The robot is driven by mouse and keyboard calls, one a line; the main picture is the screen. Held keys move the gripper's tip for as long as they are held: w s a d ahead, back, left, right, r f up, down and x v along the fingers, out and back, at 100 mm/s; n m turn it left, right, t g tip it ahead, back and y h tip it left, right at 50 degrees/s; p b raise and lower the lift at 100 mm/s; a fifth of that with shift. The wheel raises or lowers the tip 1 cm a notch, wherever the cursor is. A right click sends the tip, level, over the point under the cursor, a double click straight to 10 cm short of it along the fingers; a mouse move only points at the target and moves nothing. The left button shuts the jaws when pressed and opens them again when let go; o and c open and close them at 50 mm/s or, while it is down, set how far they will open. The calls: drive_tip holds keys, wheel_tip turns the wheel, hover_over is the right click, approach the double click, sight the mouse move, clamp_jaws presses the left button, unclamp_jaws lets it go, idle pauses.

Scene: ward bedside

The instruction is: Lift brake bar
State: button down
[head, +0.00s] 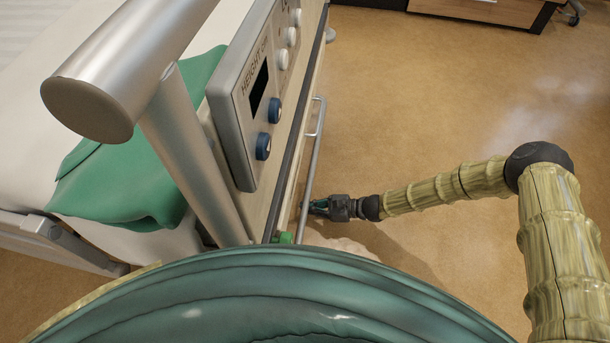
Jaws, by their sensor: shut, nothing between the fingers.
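The brake bar (312,160) appears to be the thin grey metal rod running low along the outer side of the bed, with a short bracket near its far end. A green piece (283,237) shows near its close end. My gripper (309,206) is at the near part of the bar, reaching in from the right. Its fingers are shut and look empty. The fingertips are at or right beside the bar; I cannot tell whether they touch it. My own green body hides the bar's nearest end.
The control panel (243,95) with blue and white knobs stands on the bed side. A thick metal rail (130,65) rises at left, by a green cloth (130,190) on the bed. A cabinet (490,10) is at the far right. The floor (430,110) right of the bed is clear.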

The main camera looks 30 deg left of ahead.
sight(307, 202)
drive_tip(key=shift+a+r, duration=0.2)
drive_tip(key=shift+r, duration=0.25)
drive_tip(key=shift+d+r+p, duration=0.25)
drive_tip(key=shift+r+p, duration=0.75)
drive_tip(key=shift+r, duration=0.2)
drive_tip(key=shift+w+d+r+p, duration=0.1)
drive_tip(key=shift+d+r+p, duration=0.1)
drive_tip(key=shift+r+p, duration=0.5)
drive_tip(key=shift+d+f, duration=0.15)
drive_tip(key=shift+w+d+f+b, duration=0.25)
drive_tip(key=shift+w+d, duration=0.1)
drive_tip(key=shift+d, duration=0.75)
drive_tip(key=shift+w+d+f+b, duration=0.2)
drive_tip(key=shift+w+d, duration=0.1)
drive_tip(key=shift+d, duration=0.8)
drive_tip(key=shift+w+d+f+b, duration=0.25)
drive_tip(key=shift+w+d, duration=0.1)
drive_tip(key=shift+d, duration=0.75)
